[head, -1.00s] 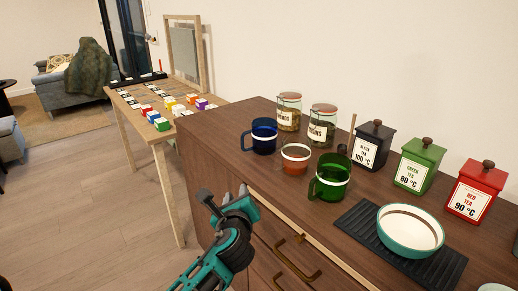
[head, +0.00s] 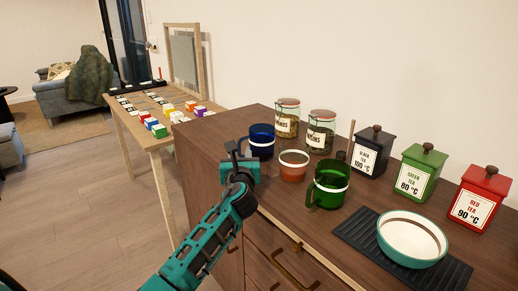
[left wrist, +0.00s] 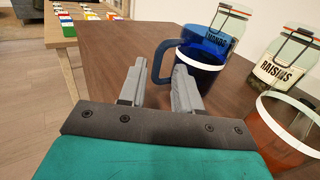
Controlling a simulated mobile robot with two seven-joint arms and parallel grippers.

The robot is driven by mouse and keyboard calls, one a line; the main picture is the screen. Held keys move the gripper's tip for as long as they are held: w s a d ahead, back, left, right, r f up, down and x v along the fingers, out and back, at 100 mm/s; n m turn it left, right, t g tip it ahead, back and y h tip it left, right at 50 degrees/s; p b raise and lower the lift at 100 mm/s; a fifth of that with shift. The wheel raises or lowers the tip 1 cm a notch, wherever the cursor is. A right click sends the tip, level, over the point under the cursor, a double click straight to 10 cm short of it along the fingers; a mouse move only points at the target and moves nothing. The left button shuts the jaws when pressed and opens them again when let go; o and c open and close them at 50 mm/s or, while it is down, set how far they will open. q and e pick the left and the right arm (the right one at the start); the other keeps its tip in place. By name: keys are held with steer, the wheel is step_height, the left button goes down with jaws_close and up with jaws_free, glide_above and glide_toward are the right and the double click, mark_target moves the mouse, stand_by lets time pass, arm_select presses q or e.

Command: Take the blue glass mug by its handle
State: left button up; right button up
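The blue glass mug (head: 262,139) stands upright on the wooden cabinet, left of a small terracotta cup. In the left wrist view the mug (left wrist: 205,52) has a white band, and its handle (left wrist: 157,62) points left, toward my fingers. My left gripper (head: 241,148) is at the handle side of the mug. In the left wrist view my left gripper (left wrist: 160,68) is open, and the handle shows between the two fingertips. I cannot tell whether a finger touches it. In the head view the gripper hides the handle. My right gripper is not in view.
The terracotta cup (head: 293,166) and green mug (head: 329,185) stand to the right. Two glass jars (head: 287,118) (head: 320,131) are behind. Tea tins (head: 372,152) and a bowl (head: 411,238) on a dark mat (head: 365,232) are farther right.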

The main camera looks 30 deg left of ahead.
mark_target(239, 148)
arm_select(q)
steer(key=b+x, duration=0.1)
steer(key=x, duration=0.3)
steer(key=shift+a+r, duration=0.1)
steer(key=shift+a, duration=0.1)
jaws_close()
steer(key=shift+r, duration=0.1)
